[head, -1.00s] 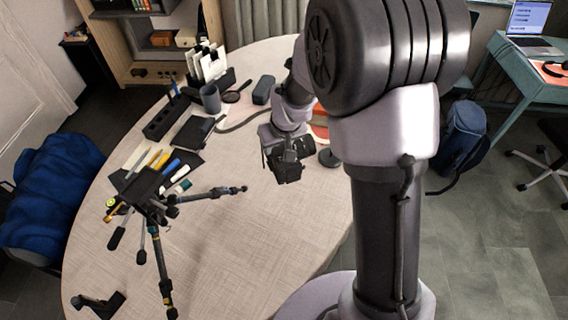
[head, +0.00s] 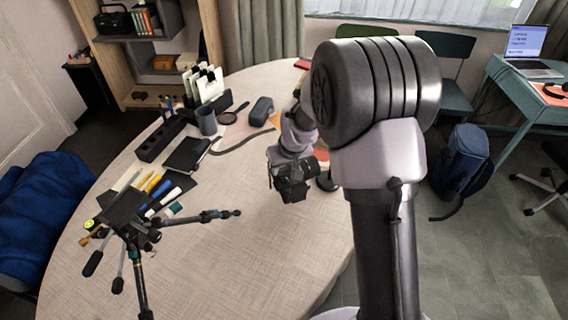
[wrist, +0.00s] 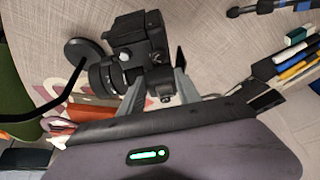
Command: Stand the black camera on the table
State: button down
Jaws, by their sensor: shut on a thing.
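The black camera (head: 292,180) is over the right part of the table (head: 245,250) in the head view, with its lens pointing right. In the wrist view the camera (wrist: 142,35) fills the upper middle, its lens towards the lower left. My gripper (wrist: 165,88) is shut on the camera's near side; in the head view my gripper (head: 278,160) is partly hidden by the camera and my wrist. Whether the camera touches the tabletop or hangs just above it, I cannot tell.
A black tripod (head: 130,220) stands on the table's left, one leg reaching towards the camera. A round dark base (head: 327,181) is just right of the lens. Pens (head: 155,188), a notebook (head: 187,154) and a cup (head: 206,121) lie farther left. The front middle tabletop is clear.

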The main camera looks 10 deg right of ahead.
aim_at(285, 174)
jog(key=shift+f+b, duration=0.3)
jog(key=shift+f, duration=0.5)
jog(key=shift+f+b, duration=1)
jog(key=shift+b, duration=0.05)
dwell(0.4)
jog(key=c, duration=0.9)
grip_release()
jog(key=shift+c, duration=0.2)
jog(key=shift+o, duration=0.9)
jog(key=shift+s, duration=0.1)
